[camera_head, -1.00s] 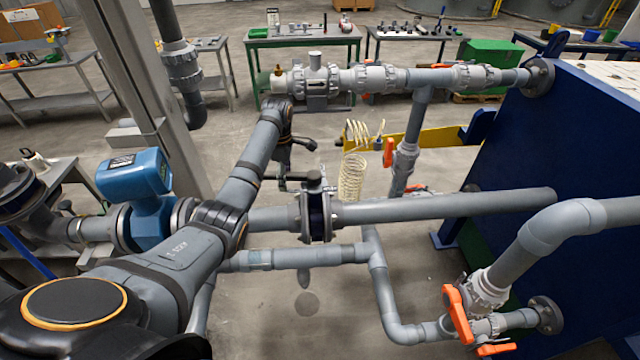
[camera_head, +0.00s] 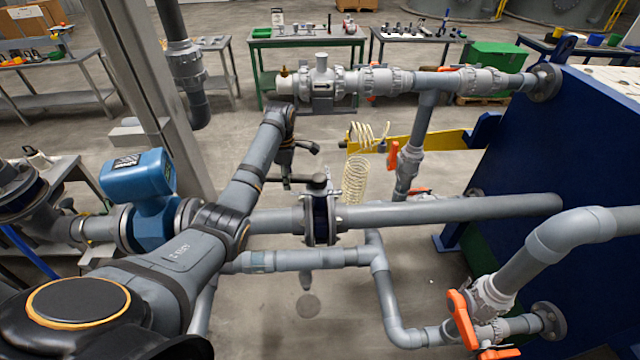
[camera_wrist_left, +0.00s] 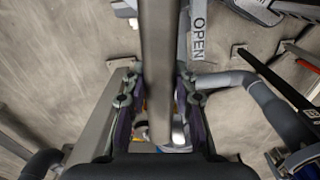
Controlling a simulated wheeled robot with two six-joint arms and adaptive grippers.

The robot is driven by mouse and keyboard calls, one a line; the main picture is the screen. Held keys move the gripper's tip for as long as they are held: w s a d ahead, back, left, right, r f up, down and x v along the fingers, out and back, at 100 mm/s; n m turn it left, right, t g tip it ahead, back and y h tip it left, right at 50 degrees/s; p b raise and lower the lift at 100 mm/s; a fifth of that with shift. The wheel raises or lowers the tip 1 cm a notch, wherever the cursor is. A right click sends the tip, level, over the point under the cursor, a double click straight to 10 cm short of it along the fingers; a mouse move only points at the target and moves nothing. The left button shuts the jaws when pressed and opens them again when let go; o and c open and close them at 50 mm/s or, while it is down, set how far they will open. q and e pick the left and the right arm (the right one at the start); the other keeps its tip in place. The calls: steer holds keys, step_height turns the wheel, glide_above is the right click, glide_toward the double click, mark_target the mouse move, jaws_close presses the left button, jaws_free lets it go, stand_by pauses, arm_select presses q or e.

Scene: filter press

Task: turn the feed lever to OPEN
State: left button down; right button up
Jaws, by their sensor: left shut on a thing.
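The feed valve (camera_head: 319,215) sits in the grey horizontal pipe in the middle of the head view, with a dark lever (camera_head: 302,182) on its top. The lever points left from the valve stem. My left gripper (camera_head: 286,176) is at the lever's outer end, reached from above and behind. In the left wrist view the lever shows as a grey bar (camera_wrist_left: 158,60) between the two fingers of my left gripper (camera_wrist_left: 160,105), which are shut on it. A grey plate marked OPEN (camera_wrist_left: 198,35) shows just right of the bar. My right gripper is not in view.
A blue flow meter (camera_head: 140,185) is on the pipe at left. Orange-handled valves (camera_head: 460,318) stand at lower right, by the blue press (camera_head: 555,135). A coiled cream hose (camera_head: 355,178) hangs behind the lever. An upper pipe (camera_head: 400,80) runs across.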

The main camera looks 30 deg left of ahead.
arm_select(q)
steer(key=shift+s+n+p, duration=0.35)
steer(key=shift+s+n, duration=0.05)
steer(key=shift+s+d+f, duration=0.1)
steer(key=shift+d, duration=0.05)
steer(key=shift+f, duration=0.1)
steer(key=shift+s+d+f+n, duration=0.25)
steer(key=shift+s+n, duration=0.15)
steer(key=shift+n, duration=0.4)
steer(key=c, duration=1.5)
jaws_free()
steer(key=o, duration=0.7)
steer(key=shift+s+r, duration=0.25)
steer(key=shift+s, duration=0.05)
steer(key=shift+o, duration=0.2)
steer(key=shift+r, duration=0.1)
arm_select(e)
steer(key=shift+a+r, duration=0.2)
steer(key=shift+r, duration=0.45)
arm_select(q)
steer(key=shift+w, duration=0.15)
